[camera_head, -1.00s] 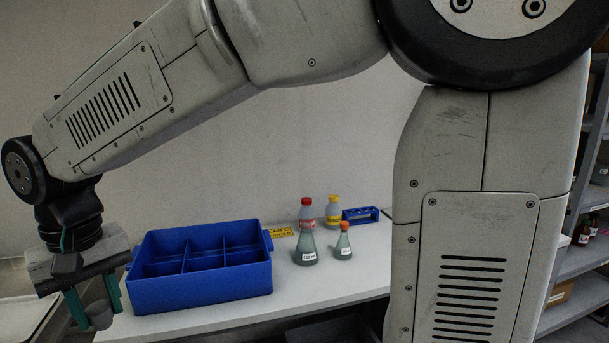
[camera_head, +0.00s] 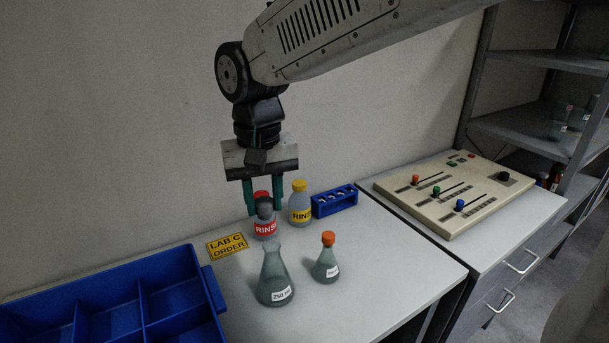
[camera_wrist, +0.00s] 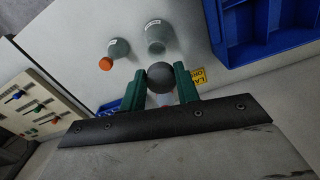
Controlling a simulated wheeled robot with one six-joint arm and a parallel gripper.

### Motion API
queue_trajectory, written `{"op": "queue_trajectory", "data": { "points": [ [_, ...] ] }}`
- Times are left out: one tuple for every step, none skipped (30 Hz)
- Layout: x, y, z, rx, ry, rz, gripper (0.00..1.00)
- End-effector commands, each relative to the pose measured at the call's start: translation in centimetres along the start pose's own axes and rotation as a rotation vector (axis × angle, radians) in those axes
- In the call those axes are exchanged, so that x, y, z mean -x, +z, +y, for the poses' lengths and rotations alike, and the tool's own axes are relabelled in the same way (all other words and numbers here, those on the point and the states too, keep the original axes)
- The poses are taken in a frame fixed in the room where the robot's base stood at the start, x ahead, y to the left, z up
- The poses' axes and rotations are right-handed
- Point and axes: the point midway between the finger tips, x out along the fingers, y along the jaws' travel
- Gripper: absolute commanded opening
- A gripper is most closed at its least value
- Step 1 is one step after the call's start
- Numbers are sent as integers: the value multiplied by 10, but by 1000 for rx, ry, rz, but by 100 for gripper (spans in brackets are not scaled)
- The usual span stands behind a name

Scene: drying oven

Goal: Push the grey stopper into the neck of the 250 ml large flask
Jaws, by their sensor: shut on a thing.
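My gripper (camera_head: 263,196) is shut on the grey stopper (camera_head: 265,207), which hangs between its green fingers. The stopper also shows as a dark round thing between the fingers in the wrist view (camera_wrist: 162,77). The 250 ml large flask (camera_head: 276,277) stands upright on the white bench with an open neck. In the head view the stopper appears above and slightly left of the flask's mouth, apart from it. In the wrist view the flask (camera_wrist: 156,36) lies just beyond the stopper, its neck partly hidden.
A smaller flask with an orange stopper (camera_head: 327,260) stands right of the large one. Red-labelled (camera_head: 265,229) and yellow-labelled (camera_head: 300,205) rinse bottles and a blue rack (camera_head: 335,201) stand behind. A blue divided bin (camera_head: 213,290) is at left, a control panel (camera_head: 455,192) at right.

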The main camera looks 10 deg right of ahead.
Motion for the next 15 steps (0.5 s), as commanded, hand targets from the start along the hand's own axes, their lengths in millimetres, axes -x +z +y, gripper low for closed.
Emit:
{"op": "queue_trajectory", "data": {
  "points": [
    [-1, 0, 0, 1, 0, -1, 10],
    [-2, 0, 0, 0, 0, -1, 10],
    [-3, 0, 2, -3, 0, -1, 10],
    [-5, 0, 3, -5, 0, -1, 10],
    [-6, -1, 4, -7, 1, -2, 10],
    [-10, -1, 6, -11, 1, -2, 10],
    [-12, -1, 8, -13, 1, -2, 10],
    [-15, -2, 10, -16, 1, -2, 10],
    [-19, -2, 11, -18, 1, -3, 10],
    [-22, -2, 12, -20, 1, -3, 10],
    [-25, -2, 12, -21, 1, -2, 10],
    [-29, -2, 13, -21, 1, -3, 10],
    [-32, -2, 13, -21, 1, -3, 10],
    [-35, -2, 13, -21, 1, -3, 10],
    [-39, -2, 13, -21, 1, -2, 10]
  ]
}}
